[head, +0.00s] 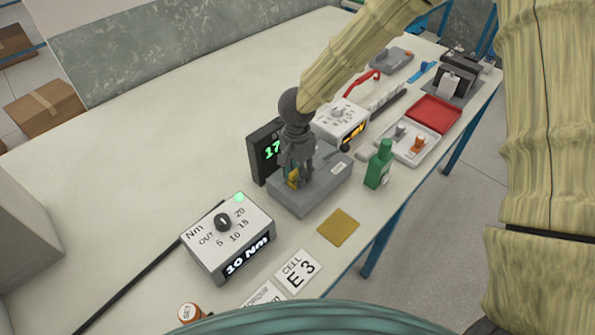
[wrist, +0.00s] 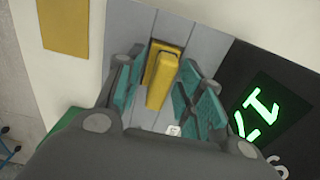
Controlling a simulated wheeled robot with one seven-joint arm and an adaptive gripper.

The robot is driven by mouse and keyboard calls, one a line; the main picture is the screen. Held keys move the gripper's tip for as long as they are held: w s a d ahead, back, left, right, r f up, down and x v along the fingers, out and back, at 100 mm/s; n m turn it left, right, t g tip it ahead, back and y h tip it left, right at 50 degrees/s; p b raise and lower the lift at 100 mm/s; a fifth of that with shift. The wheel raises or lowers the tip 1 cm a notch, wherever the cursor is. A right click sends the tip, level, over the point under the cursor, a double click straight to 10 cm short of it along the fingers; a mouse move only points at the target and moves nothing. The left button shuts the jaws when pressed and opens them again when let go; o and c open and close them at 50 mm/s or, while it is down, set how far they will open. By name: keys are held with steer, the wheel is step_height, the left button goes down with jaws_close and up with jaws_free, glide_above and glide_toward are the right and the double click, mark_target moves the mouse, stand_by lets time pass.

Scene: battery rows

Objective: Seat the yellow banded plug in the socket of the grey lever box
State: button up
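The grey box (head: 318,197) stands on the bench beneath my gripper (head: 293,175), and its ribbed grey top (wrist: 205,45) fills the middle of the wrist view. A yellow upright piece (wrist: 160,82) stands over that top between my fingers; it shows small in the head view (head: 293,180). I cannot tell whether it is the plug or the box's lever, and I make out no band. My gripper's teal-padded fingers (wrist: 160,90) stand apart on either side of it, with narrow gaps. The socket is not clearly visible.
A black display (head: 265,150) with green digits stands close behind the box. A torque dial unit (head: 225,235) and a tan square (head: 338,227) are in front. A white tray (head: 432,148) holds grey and orange pieces.

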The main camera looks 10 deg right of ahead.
step_height(320, 180, up, 12)
steer(key=b, duration=0.1)
steer(key=shift+r, duration=0.15)
stand_by(0.4)
stand_by(0.3)
